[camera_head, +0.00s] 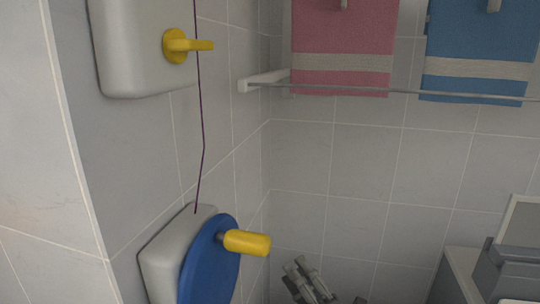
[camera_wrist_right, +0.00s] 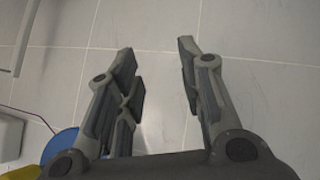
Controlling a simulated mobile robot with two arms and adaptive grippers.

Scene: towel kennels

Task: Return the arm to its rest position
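My right gripper (camera_head: 307,279) shows low in the head view, in front of the tiled wall. Only the upper part of its fingers shows there. In the right wrist view the right gripper (camera_wrist_right: 157,52) has its fingers apart with only tiled wall between them, so it is open and empty. My left gripper is not in the head view.
A blue disc (camera_head: 208,265) with a yellow handle (camera_head: 247,243) sits on the left wall. A white box (camera_head: 135,50) with a yellow knob (camera_head: 187,45) is above. A pink towel (camera_head: 343,35), a blue towel (camera_head: 480,45) and a rail (camera_head: 400,92) are at the back.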

